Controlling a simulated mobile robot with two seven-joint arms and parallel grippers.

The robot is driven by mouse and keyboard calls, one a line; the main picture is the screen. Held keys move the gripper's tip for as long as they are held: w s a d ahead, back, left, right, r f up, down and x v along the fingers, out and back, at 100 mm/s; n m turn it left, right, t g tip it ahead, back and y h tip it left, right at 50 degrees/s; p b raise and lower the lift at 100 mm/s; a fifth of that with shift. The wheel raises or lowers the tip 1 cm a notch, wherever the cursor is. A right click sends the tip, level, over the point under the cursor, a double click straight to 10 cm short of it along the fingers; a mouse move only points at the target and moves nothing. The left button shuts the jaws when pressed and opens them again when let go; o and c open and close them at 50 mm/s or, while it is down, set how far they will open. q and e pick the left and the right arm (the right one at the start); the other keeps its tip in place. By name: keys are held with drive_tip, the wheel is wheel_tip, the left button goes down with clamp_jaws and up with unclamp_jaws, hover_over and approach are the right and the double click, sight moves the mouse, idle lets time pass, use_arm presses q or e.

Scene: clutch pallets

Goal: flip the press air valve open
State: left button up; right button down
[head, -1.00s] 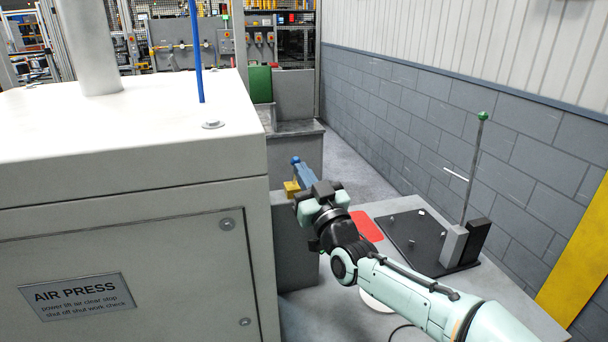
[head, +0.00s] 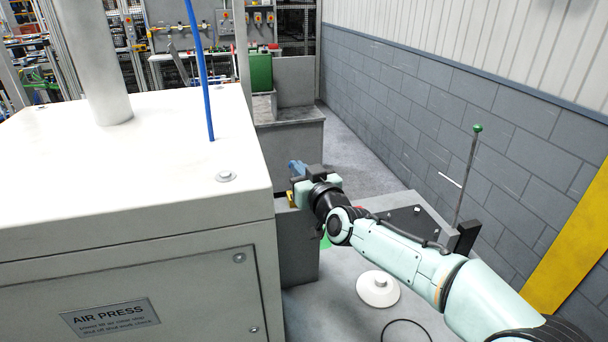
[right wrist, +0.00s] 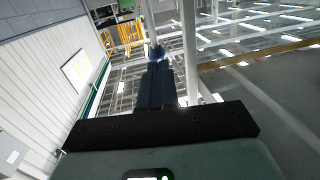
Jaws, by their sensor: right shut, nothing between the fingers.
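The brass-yellow body of the valve (head: 291,198) shows at the right side of the AIR PRESS cabinet (head: 130,205), partly covered by my right gripper. My right gripper (head: 298,168) is shut and empty, its blue-grey fingers just above the yellow body. In the right wrist view the shut fingers (right wrist: 157,88) point at a blue rounded knob (right wrist: 157,53) just past their tips. I cannot tell whether they touch it. The valve's lever is mostly hidden, so its position is unclear. My left gripper is not in view.
A blue rod (head: 202,80) stands above the white cabinet top. A low bench behind my right arm carries a dark board (head: 405,218), and a thin green-tipped post (head: 467,175) rises there. A round white base (head: 378,289) lies below the arm. A block wall (head: 450,120) bounds the right.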

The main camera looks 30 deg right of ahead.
drive_tip(key=shift+w+d+r, duration=0.15)
drive_tip(key=shift+w+d, duration=0.1)
drive_tip(key=shift+w, duration=0.15)
drive_tip(key=shift+r, duration=0.1)
drive_tip(key=shift+r, duration=0.2)
idle(0.3)
